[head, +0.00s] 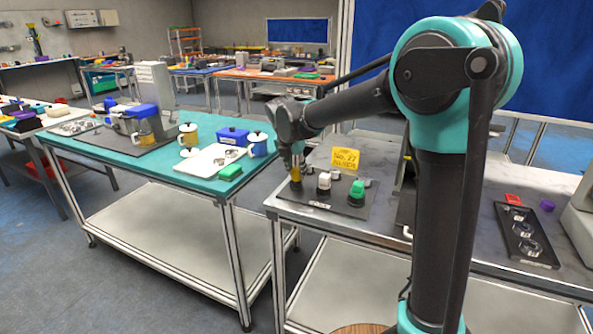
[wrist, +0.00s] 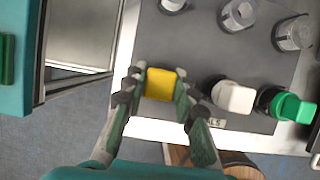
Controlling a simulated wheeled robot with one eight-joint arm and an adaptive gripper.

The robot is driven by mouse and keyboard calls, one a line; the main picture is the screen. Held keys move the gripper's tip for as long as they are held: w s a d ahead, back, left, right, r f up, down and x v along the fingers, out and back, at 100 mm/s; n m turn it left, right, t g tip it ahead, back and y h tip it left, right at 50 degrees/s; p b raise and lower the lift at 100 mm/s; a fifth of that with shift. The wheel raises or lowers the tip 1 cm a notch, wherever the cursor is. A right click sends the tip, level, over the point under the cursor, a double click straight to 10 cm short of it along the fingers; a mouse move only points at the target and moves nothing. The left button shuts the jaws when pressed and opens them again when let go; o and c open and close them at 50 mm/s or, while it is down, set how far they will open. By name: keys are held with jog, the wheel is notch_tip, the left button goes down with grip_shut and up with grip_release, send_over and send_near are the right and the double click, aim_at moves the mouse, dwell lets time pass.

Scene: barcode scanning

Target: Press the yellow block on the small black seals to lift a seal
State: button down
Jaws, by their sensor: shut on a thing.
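The yellow block (wrist: 160,84) is between my gripper's two fingers in the wrist view, and it shows small and dark yellow in the head view (head: 296,174). My gripper (wrist: 158,92) is shut on it, above the left part of a dark mat (wrist: 190,60). I cannot tell whether the block touches the mat. A white-topped piece (wrist: 233,97) and a green-topped piece (wrist: 290,107) stand to its right. Grey round pieces (wrist: 238,14) and (wrist: 293,32) stand along the mat's far side. I cannot make out small black seals; anything under the block is hidden.
A yellow sign (head: 346,158) stands behind the mat. A black tray with metal rings (head: 523,235), a red block (head: 513,199) and a purple block (head: 547,205) are farther right. A teal table (head: 130,155) with mugs stands left, across a gap.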

aim_at(297, 168)
jog(key=shift+r, duration=3.5)
